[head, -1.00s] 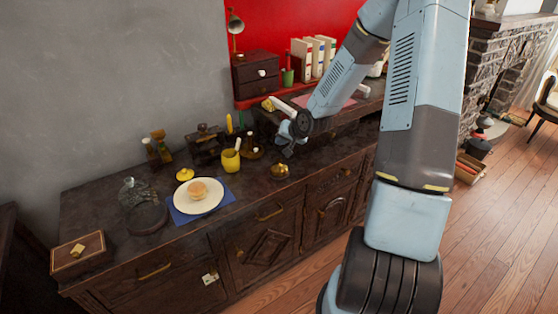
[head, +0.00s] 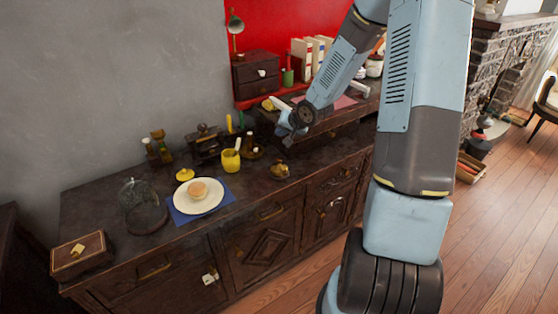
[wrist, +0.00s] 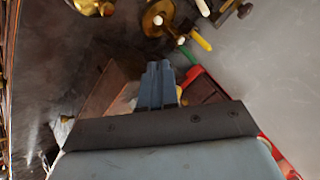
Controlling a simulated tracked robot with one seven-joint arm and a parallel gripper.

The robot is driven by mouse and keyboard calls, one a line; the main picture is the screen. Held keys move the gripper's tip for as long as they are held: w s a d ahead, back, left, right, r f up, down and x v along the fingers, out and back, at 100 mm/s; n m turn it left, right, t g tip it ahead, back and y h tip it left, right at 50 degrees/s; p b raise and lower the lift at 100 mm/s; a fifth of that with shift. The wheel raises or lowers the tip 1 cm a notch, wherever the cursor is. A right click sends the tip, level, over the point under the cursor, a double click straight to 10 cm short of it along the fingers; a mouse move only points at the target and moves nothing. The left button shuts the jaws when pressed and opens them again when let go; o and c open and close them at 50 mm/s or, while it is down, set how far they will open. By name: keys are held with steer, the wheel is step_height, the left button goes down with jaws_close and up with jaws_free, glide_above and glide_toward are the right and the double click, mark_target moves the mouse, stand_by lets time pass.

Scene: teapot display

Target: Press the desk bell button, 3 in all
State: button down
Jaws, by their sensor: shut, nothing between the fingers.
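The desk bell (head: 279,171) is a small brass dome near the front edge of the dark wooden sideboard, right of the yellow cup. A brass thing at the top left edge of the wrist view (wrist: 92,6), cut off by the frame, looks like the bell. My gripper (head: 284,146) hangs above the sideboard, behind the bell and a little higher, apart from it. In the wrist view its blue-grey fingers (wrist: 158,72) are shut together with nothing between them.
A yellow cup (head: 230,160) and a brass candle holder (wrist: 158,20) stand near the bell. A plate with a bun (head: 198,188), a glass dome (head: 143,205) and a wooden box (head: 80,256) are further left. A raised shelf with a drawer box (head: 257,74) stands behind.

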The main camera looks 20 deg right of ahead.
steer(key=shift+f, duration=0.1)
steer(key=shift+f, duration=4.35)
steer(key=shift+f, duration=0.35)
steer(key=shift+f, duration=0.6)
steer(key=shift+r, duration=1.05)
steer(key=shift+r, duration=0.1)
steer(key=shift+r, duration=2.4)
